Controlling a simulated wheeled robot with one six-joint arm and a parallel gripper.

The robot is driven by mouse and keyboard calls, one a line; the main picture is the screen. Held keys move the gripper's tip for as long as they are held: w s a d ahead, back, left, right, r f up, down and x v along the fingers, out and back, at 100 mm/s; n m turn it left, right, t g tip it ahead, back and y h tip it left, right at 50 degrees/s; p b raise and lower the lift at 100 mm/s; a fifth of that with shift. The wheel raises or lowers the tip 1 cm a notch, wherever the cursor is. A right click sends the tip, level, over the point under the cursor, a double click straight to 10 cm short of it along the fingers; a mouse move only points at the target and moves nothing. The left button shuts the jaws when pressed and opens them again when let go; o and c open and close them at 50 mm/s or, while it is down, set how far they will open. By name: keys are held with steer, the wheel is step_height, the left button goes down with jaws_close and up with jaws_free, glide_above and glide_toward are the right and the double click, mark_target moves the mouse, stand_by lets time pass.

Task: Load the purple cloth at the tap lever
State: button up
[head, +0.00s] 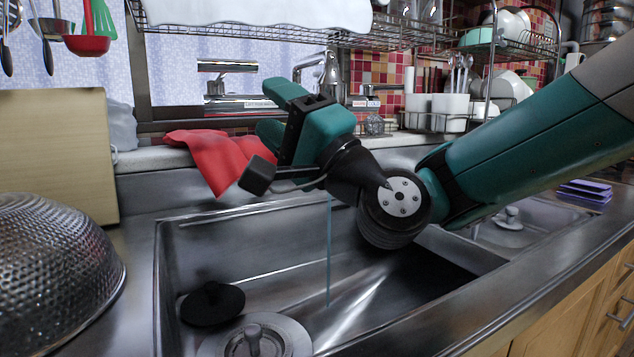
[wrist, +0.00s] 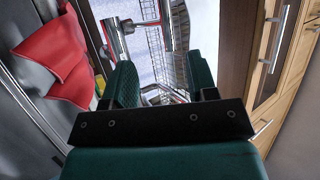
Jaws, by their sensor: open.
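A small folded purple item (head: 585,191), which looks like the cloth, lies on the counter at the far right, beside the small basin. A chrome tap (head: 332,78) stands behind my gripper (head: 277,110), and its lower part is hidden. A thin stream of water (head: 328,250) falls into the sink below. Another chrome fitting with a flat lever (head: 227,67) shows to the left. My gripper is open and empty above the sink's back edge, pointing toward the window. In the wrist view, chrome tap parts (wrist: 150,25) show beyond and between the fingers.
A red cloth (head: 222,155) drapes over the sink's back ledge, left of my gripper. A metal colander (head: 50,265) and a cutting board (head: 55,140) stand at the left. A dish rack (head: 430,40) hangs above. The large sink (head: 185,255) holds a black stopper (head: 212,302).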

steer(key=b+v, duration=0.4)
steer(key=v, duration=0.3)
steer(key=shift+d, duration=0.2)
steer(key=shift+s+f, duration=0.1)
